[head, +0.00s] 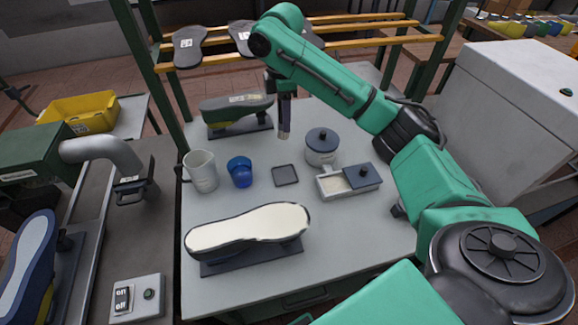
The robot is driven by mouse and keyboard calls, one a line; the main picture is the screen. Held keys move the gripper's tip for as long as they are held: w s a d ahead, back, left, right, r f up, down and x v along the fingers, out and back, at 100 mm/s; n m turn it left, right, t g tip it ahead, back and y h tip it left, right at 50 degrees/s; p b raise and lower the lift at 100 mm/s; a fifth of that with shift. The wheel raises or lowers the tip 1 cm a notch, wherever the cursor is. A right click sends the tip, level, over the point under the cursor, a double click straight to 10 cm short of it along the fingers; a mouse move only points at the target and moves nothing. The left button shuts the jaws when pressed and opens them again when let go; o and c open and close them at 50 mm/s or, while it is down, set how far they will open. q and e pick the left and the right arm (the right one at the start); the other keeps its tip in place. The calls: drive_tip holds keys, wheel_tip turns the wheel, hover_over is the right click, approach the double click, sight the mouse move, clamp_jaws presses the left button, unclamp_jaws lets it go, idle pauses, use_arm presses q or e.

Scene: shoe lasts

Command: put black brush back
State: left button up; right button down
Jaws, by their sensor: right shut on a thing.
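My right gripper (283,88) is over the back middle of the grey table (345,235). It is shut on a dark brush (284,119), which hangs upright with its pale tip down, above the table top. A blue cup (240,173) stands left of the brush and nearer to me. A small dark square pad (285,175) lies right of the cup. My left gripper is not in view.
A white-coated shoe sole (248,230) lies on a stand at the front, and a dark shoe (236,108) on another at the back left. A white pitcher (201,171) stands at the left edge. The table's front right is clear.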

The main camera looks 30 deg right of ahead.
drive_tip(key=f, duration=0.3)
drive_tip(key=shift+a+b, duration=0.3)
drive_tip(key=shift+a, duration=0.05)
drive_tip(key=f+p, duration=0.1)
drive_tip(key=f, duration=0.3)
drive_tip(key=f+p, duration=0.1)
drive_tip(key=f, duration=0.3)
drive_tip(key=f+p, duration=0.1)
drive_tip(key=f, duration=0.4)
drive_tip(key=shift+d, duration=0.35)
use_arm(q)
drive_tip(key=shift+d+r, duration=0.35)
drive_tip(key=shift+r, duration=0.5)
use_arm(e)
drive_tip(key=shift+d+f, duration=0.15)
drive_tip(key=shift+f, duration=0.3)
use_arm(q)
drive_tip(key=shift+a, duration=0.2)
use_arm(e)
drive_tip(key=c, duration=0.6)
unclamp_jaws()
use_arm(q)
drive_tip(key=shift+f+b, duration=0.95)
drive_tip(key=shift+b, duration=0.05)
use_arm(e)
wheel_tip(320, 180, up, 12)
drive_tip(key=shift+r, duration=0.1)
